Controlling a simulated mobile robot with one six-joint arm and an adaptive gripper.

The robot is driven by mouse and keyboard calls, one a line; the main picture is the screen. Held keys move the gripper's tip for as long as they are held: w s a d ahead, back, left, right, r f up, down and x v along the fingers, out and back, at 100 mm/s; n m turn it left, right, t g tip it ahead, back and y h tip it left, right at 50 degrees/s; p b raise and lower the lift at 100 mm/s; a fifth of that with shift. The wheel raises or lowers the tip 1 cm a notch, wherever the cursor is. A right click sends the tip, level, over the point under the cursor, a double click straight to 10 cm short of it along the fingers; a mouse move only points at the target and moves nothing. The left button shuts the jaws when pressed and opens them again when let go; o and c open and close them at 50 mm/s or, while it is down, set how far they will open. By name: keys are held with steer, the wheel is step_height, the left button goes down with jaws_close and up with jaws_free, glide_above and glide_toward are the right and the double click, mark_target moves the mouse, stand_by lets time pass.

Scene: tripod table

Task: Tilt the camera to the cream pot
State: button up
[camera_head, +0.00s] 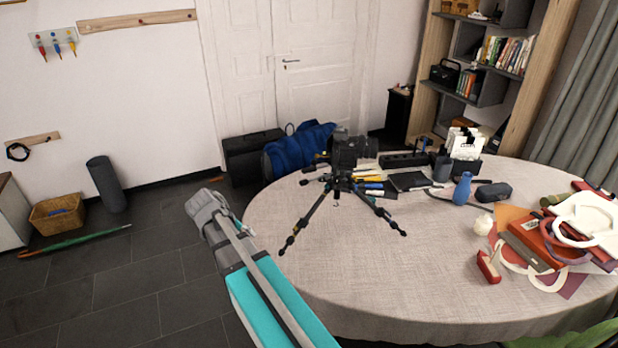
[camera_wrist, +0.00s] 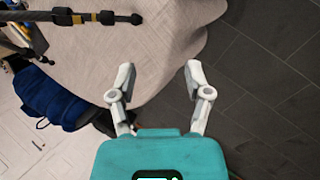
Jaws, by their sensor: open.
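A black camera (camera_head: 356,152) sits on a small black tripod (camera_head: 340,183) standing with spread legs near the left side of the round table (camera_head: 370,270). A small cream round thing (camera_head: 484,224), which may be the cream pot, lies on the right half of the table, beside papers. My gripper (camera_head: 212,207) is left of the tripod, over the floor by the table edge, apart from the camera. In the wrist view my gripper (camera_wrist: 159,75) is open with nothing between its fingers. A dark tripod leg (camera_wrist: 80,17) shows at upper left there; the camera itself is not clear in that view.
Pens and dark boxes lie behind the tripod. A blue backpack (camera_head: 298,148) stands behind the table. The table's front middle is clear.

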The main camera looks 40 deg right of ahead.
steer(key=w+d+r+n+g+h+b, duration=0.15)
steer(key=w+d+h+b, duration=0.3)
steer(key=w+d, duration=0.45)
steer(key=g+h+b, duration=0.4)
steer(key=g+h, duration=0.2)
glide_toward(303, 170)
steer(key=a, duration=0.1)
steer(key=shift+w+a+r+n+t, duration=0.1)
steer(key=shift+w+a+n+t, duration=0.15)
steer(key=shift+d, duration=0.1)
steer(key=x, duration=1.3)
steer(key=shift+s+d, duration=0.15)
steer(key=shift+d, duration=0.15)
steer(key=shift+c, duration=0.3)
jaws_close()
steer(key=shift+a, duration=0.1)
